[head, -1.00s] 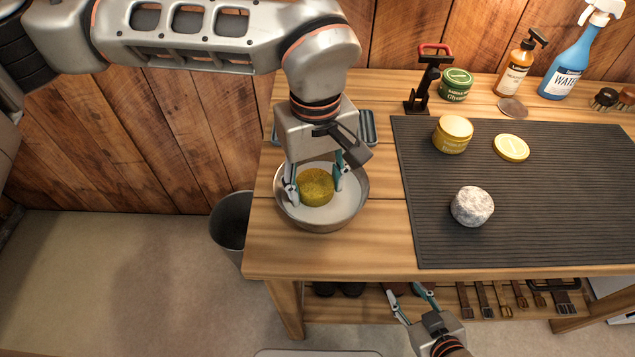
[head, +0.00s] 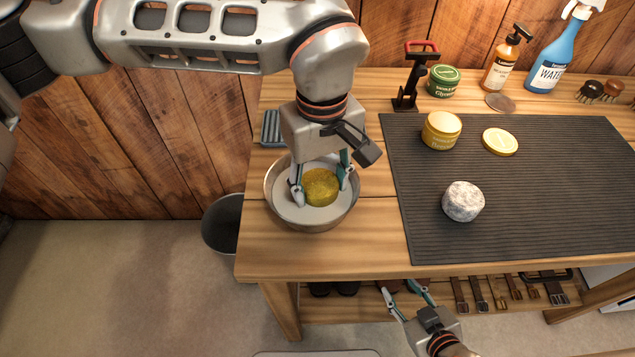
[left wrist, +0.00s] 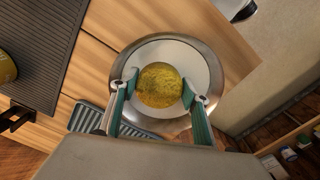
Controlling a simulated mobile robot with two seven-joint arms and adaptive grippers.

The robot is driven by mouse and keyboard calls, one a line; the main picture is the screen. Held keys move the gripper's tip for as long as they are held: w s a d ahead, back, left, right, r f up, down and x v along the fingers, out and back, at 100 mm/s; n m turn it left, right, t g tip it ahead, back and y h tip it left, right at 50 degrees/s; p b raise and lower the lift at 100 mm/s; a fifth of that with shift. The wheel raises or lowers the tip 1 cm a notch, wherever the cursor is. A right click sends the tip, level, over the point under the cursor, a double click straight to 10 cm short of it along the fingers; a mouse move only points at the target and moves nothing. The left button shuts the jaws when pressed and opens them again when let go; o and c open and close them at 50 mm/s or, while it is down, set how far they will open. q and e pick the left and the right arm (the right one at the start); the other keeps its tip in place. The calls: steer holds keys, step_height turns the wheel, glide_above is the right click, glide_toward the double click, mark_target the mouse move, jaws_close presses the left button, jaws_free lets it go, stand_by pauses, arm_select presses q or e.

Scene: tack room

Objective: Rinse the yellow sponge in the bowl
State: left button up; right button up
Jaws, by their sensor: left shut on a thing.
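The round yellow sponge (head: 321,188) is inside the metal bowl (head: 270,207), near the table's left end. My left gripper (head: 322,184) reaches down into the bowl from above and is shut on the sponge, one finger on each side. The left wrist view shows the sponge (left wrist: 160,85) between both fingers, over the bowl's pale inside (left wrist: 160,47). I cannot tell how deep any water is or whether the sponge touches the bottom. My right gripper (head: 400,288) is open and empty, low in front of the table's front edge.
A ribbed dark mat (head: 540,200) holds a whitish round piece (head: 463,201), a yellow tin (head: 441,130) and its lid (head: 500,141). A grey-blue ribbed tray (head: 271,128) lies behind the bowl. A black stand (head: 408,88) and bottles line the back. A bin (head: 222,222) stands left of the table.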

arm_select(q)
steer(key=shift+a, duration=0.15)
arm_select(e)
steer(key=shift+s, duration=0.1)
arm_select(q)
steer(key=shift+a, duration=0.35)
arm_select(e)
steer(key=shift+r, duration=0.1)
arm_select(q)
steer(key=shift+a, duration=0.1)
arm_select(e)
steer(key=shift+r, duration=0.1)
arm_select(q)
steer(key=shift+a, duration=0.6)
arm_select(e)
steer(key=shift+w+r, duration=0.45)
steer(key=shift+w, duration=0.15)
arm_select(q)
steer(key=shift+d, duration=0.4)
arm_select(e)
steer(key=shift+s+f, duration=0.25)
steer(key=shift+s, duration=0.05)
arm_select(q)
steer(key=shift+d, duration=0.2)
arm_select(e)
steer(key=shift+s+f, duration=0.15)
steer(key=shift+r, duration=0.2)
